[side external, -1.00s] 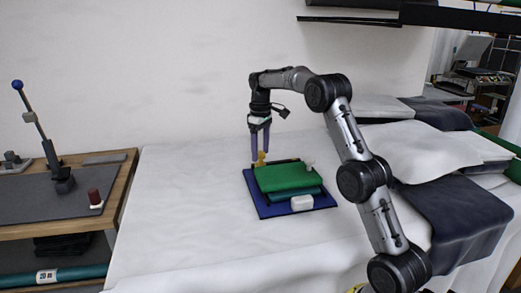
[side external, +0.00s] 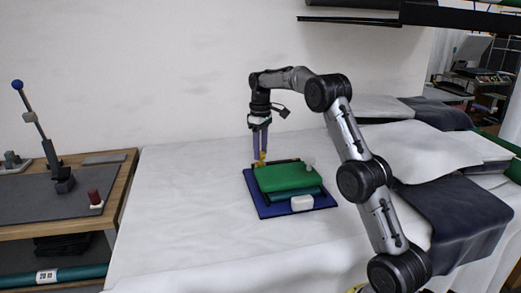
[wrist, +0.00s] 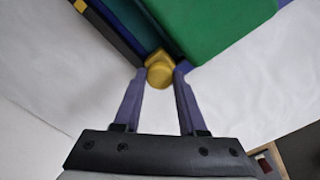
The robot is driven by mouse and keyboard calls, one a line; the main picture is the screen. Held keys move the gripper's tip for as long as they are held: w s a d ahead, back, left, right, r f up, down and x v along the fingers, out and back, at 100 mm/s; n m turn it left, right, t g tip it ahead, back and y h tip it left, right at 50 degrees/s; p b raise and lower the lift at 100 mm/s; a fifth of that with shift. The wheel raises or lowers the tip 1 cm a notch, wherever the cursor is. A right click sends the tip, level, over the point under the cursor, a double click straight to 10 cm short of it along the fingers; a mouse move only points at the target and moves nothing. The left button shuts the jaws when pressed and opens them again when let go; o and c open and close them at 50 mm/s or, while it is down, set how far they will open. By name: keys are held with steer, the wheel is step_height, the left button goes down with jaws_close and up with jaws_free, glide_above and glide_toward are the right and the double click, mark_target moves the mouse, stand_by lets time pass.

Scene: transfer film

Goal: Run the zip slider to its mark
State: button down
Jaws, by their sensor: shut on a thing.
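The zip slider looks to be the small yellow piece (side external: 261,157) at the back left corner of the green pad (side external: 285,178). My gripper (side external: 260,155) points down over it with its purple fingers shut on it. In the wrist view the yellow slider (wrist: 159,70) sits between the two fingertips (wrist: 160,74), beside the green pad's edge. A dark strip (wrist: 112,32) runs from the slider to the upper left in the wrist view, with a yellow patch (wrist: 80,5) on it, possibly the mark. The green pad lies over a blue base (side external: 262,208).
A white block (side external: 302,202) sits at the base's front edge, and a pale knob (side external: 308,161) stands at the pad's back right. White cloth (side external: 180,220) around the base is clear. A side bench (side external: 30,210) with a lever stands at the left.

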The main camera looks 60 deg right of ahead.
stand_by(0.8)
steer(key=s+d, duration=0.9)
steer(key=shift+r, duration=0.1)
steer(key=shift+c, duration=2.2)
jaws_free()
step_height(320, 180, up, 14)
